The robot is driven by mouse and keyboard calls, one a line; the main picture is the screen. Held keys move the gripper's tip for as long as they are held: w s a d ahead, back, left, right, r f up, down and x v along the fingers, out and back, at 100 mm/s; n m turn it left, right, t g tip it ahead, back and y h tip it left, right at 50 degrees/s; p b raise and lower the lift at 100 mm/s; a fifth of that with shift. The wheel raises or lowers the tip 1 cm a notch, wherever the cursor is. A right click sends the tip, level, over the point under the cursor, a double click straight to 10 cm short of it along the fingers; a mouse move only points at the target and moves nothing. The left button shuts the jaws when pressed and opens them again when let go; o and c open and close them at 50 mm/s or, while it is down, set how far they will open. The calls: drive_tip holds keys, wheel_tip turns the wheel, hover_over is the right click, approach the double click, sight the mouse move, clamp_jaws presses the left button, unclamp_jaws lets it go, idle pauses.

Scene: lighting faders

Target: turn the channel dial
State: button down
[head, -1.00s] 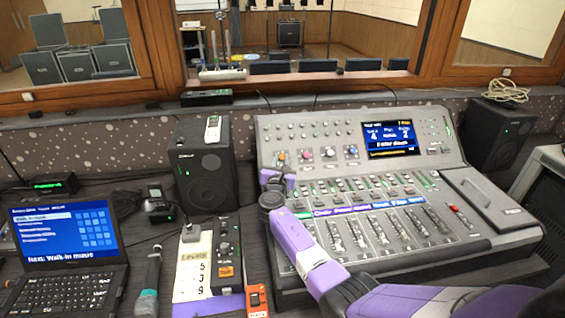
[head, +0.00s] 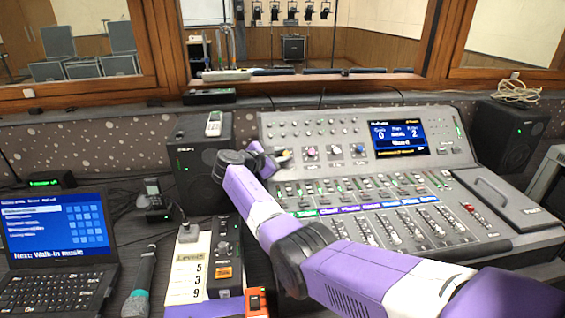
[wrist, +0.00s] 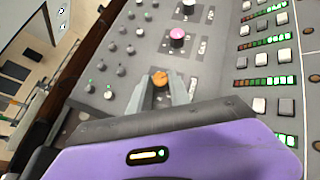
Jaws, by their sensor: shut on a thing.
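A row of coloured dials runs across the upper panel of the grey mixing console (head: 290,128). My gripper (head: 280,157) reaches the leftmost one, an orange dial (wrist: 160,79). In the wrist view my gripper (wrist: 161,90) has its two grey fingers closed around the orange dial, whose top shows between the tips. A pink dial (head: 311,152) sits just right of it and also shows in the wrist view (wrist: 178,35). The console screen (head: 401,137) shows a 0 at left and a 2 at right. My fingers and wrist partly hide the orange dial in the head view.
Rows of buttons and faders (head: 395,232) lie below the dials. A black speaker (head: 200,165) stands close left of my wrist. A levels card (head: 186,270), a laptop (head: 60,245) and a handset (head: 153,195) lie on the desk at left.

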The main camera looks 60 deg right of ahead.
drive_tip(key=shift+m+g+y, duration=0.3)
drive_tip(key=shift+m+g, duration=0.1)
drive_tip(key=c, duration=1.2)
unclamp_jaws()
drive_tip(key=s+v, duration=0.1)
drive_tip(key=v, duration=0.6)
drive_tip(key=shift+w+a, duration=0.35)
drive_tip(key=shift+w, duration=0.15)
drive_tip(key=shift+r, duration=0.1)
